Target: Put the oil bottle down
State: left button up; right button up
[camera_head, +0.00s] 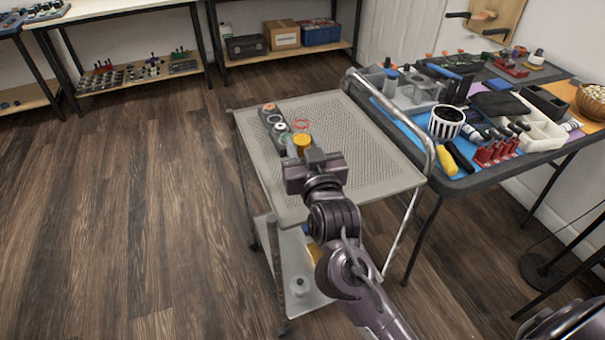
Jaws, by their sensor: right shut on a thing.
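My right gripper (307,158) reaches over the perforated top of the grey cart (360,150) from the lower right. It is shut on what looks like the oil bottle (302,141), whose yellow-orange top shows just beyond the gripper. The gripper hides most of the bottle's body, so I cannot tell whether its base touches the cart top. My left gripper is not in view.
A dark strip (268,118) with round parts and a red ring (302,124) lie beside the bottle. The cart's right half is bare; a metal handle (405,115) rises along its far right side. A crowded worktable (470,183) stands to the right.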

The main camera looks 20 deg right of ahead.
notch_tip(320, 180, down, 8)
jog(key=shift+f+b, duration=0.1)
jog(key=shift+b, duration=0.5)
jog(key=w, duration=0.4)
jog(key=shift+w+d+f, duration=0.1)
jog(key=shift+d+f, duration=0.15)
jog(key=shift+f, duration=0.4)
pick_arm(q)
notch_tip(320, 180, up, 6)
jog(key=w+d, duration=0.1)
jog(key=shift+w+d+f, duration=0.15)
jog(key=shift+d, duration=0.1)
pick_arm(e)
jog(key=shift+f, duration=0.1)
jog(key=o, duration=1)
